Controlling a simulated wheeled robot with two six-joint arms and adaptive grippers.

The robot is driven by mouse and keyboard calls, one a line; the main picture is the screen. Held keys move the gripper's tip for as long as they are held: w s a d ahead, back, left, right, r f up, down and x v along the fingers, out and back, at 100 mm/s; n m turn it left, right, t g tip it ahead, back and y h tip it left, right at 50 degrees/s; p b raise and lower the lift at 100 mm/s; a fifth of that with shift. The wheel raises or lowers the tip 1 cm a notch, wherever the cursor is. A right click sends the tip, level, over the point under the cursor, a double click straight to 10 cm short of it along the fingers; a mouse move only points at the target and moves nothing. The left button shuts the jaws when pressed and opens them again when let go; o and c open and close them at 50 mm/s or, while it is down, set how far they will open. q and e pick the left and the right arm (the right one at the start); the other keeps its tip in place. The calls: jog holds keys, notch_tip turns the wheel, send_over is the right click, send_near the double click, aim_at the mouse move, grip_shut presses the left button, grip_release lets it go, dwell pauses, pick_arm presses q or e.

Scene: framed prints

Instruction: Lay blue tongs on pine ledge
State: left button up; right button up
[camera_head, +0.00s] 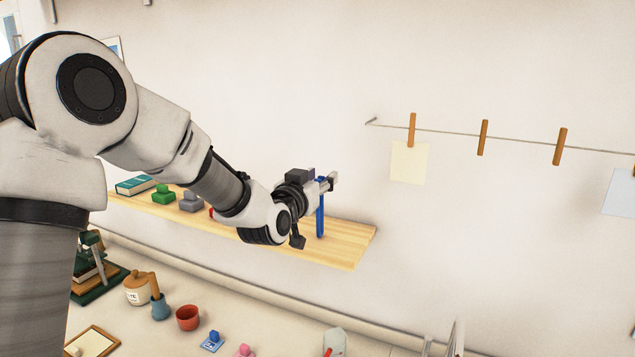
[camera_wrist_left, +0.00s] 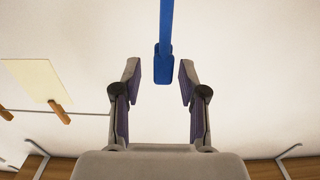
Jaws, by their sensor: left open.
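The blue tongs (camera_head: 320,212) stand roughly upright at the pine ledge (camera_head: 345,245), near its right end. Their lower end appears to meet the ledge top, but I cannot tell whether it bears weight there. My left gripper (camera_head: 328,183) is at the upper end of the tongs. In the left wrist view, the end of the blue tongs (camera_wrist_left: 162,68) lies between the spread fingertips of my left gripper (camera_wrist_left: 159,75), with a gap on each side. The gripper is open. My right gripper does not show.
A teal book (camera_head: 135,186), a green block (camera_head: 162,195) and a grey block (camera_head: 191,202) sit on the ledge's left part; a red item is mostly hidden by my arm. A cord with clothespins (camera_head: 483,138) crosses the wall. A red cup (camera_head: 187,318) stands below.

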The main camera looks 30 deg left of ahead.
pick_arm(q)
jog(key=shift+s+f+b, duration=0.2)
jog(key=shift+s+b, duration=0.1)
jog(key=s, duration=1)
jog(key=shift+s+d, duration=0.35)
jog(key=shift+d, duration=0.1)
